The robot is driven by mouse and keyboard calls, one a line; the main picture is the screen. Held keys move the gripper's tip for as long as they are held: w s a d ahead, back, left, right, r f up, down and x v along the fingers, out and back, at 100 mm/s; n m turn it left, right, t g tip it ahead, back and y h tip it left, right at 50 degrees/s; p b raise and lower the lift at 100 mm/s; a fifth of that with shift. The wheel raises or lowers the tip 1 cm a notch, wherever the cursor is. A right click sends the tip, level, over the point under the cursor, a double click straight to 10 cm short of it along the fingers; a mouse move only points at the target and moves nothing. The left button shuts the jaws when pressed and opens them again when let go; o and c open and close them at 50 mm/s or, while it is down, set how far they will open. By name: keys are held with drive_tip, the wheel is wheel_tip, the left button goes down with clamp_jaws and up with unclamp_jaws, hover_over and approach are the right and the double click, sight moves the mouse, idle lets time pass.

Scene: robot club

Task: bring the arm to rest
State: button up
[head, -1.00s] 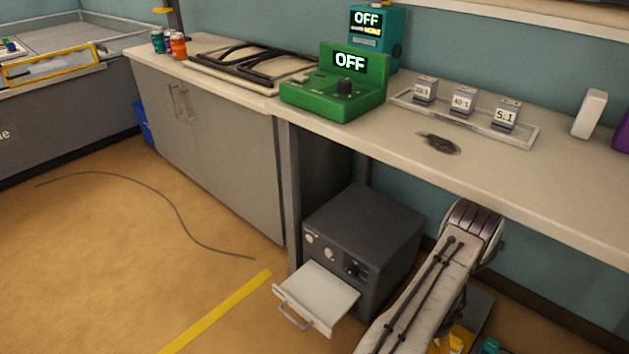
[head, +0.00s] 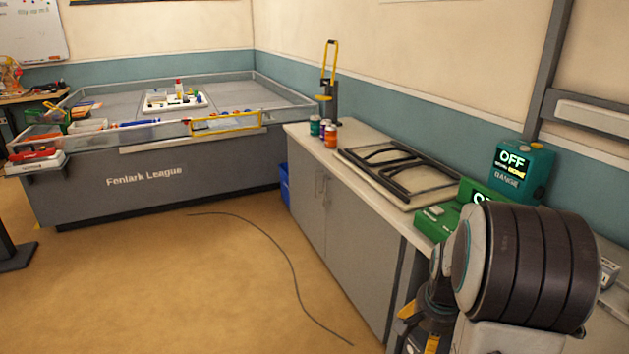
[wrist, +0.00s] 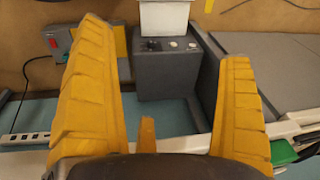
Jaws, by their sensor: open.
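My gripper (wrist: 165,42) is open in the wrist view, its two yellow fingers wide apart with nothing between them. Beyond the fingers is a dark grey box (wrist: 165,72) with a white drawer (wrist: 165,16) pulled out. In the head view my arm is folded up high at the lower right, its dark ribbed joint in front of the worktop. Some yellow of the gripper shows below that joint, mostly hidden by the arm.
The worktop (head: 322,155) runs along the right wall with a green device (head: 437,222), a teal device (head: 519,172) marked OFF and several small jars (head: 330,136). A walled game table (head: 90,190) stands behind. A cable (head: 285,255) lies on the otherwise clear floor.

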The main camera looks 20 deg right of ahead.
drive_tip(key=s+a+r+n+p, duration=0.3)
drive_tip(key=a+r+n+p, duration=0.1)
drive_tip(key=a+r, duration=0.3)
drive_tip(key=s+a+r+n+t+y+p, duration=0.1)
drive_tip(key=s+a+r+n+p, duration=0.2)
drive_tip(key=a+r, duration=0.4)
drive_tip(key=s+a+r+n+p, duration=0.4)
drive_tip(key=a+r+n+p, duration=0.1)
drive_tip(key=r, duration=0.5)
drive_tip(key=shift+a+n+t, duration=0.3)
drive_tip(key=shift+a+n, duration=0.6)
drive_tip(key=shift+a, duration=0.2)
